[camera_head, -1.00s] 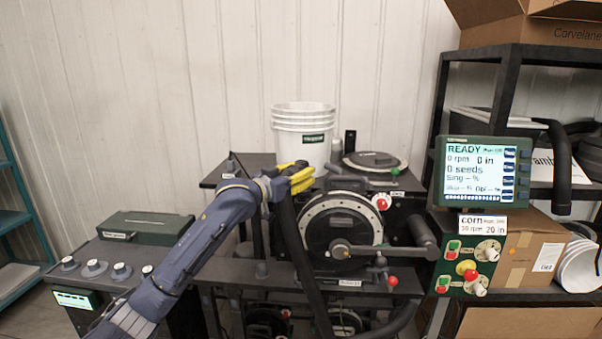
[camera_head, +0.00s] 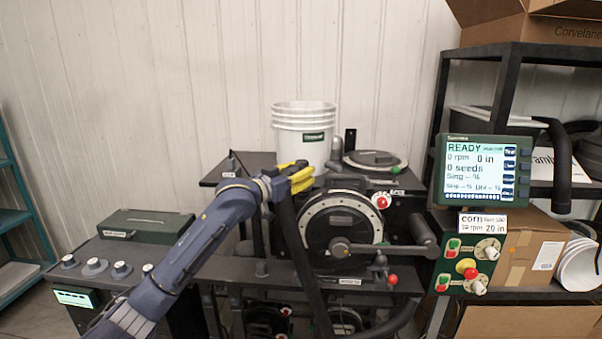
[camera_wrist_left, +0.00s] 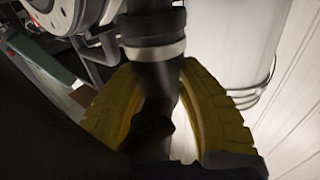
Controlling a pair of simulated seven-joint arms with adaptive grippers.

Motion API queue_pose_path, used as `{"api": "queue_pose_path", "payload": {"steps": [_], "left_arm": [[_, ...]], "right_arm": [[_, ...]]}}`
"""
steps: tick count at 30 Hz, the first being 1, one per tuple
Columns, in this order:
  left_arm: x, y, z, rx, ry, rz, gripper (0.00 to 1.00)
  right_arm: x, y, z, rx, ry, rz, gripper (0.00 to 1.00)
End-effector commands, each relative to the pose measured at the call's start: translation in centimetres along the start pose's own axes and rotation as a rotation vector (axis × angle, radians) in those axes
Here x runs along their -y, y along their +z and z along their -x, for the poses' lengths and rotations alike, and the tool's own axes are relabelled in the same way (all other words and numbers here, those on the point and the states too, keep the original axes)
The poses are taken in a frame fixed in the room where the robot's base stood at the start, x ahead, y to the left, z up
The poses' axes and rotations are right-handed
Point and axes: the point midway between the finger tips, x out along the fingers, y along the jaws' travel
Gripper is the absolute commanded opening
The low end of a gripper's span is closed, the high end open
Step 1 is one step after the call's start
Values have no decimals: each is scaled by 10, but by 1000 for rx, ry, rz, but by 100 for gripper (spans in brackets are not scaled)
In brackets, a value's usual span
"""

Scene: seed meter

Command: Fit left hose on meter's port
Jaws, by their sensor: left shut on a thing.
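My left gripper (camera_head: 292,178) has yellow fingers and is at the upper left of the seed meter, in front of the white buckets. In the left wrist view its two yellow fingers (camera_wrist_left: 165,110) are shut on the black left hose (camera_wrist_left: 157,75). A grey band circles the hose above the fingers. In the head view the hose (camera_head: 305,270) hangs down from the gripper past the meter's left side. The seed meter (camera_head: 343,230) has a round black housing with a pale ring. The hose's upper end and the port are hidden by the gripper, so I cannot tell whether they touch.
A stack of white buckets (camera_head: 303,140) stands behind the gripper on the bench. A monitor (camera_head: 479,171) reading READY and a control box (camera_head: 468,265) with knobs are at the right. A dark green case (camera_head: 146,226) lies on the left console.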

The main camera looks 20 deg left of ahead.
Motion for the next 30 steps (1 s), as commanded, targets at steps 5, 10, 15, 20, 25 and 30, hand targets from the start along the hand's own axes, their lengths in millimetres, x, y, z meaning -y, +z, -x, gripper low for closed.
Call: {"api": "queue_pose_path", "payload": {"steps": [5,10,15,20,25,30], "left_arm": [[0,2,0,-1,0,0,0],[0,4,0,-1,0,-1,0],[0,6,0,-1,0,0,0],[0,6,0,-1,0,0,49],[0,7,0,-1,0,0,59],[0,8,0,2,0,0,59]], "right_arm": [[0,0,0,0,0,0,0],[0,0,0,0,0,0,0],[0,0,0,0,0,0,0],[0,0,0,0,0,0,0],[0,0,0,0,0,0,0],[-2,1,0,1,2,1,0]]}}
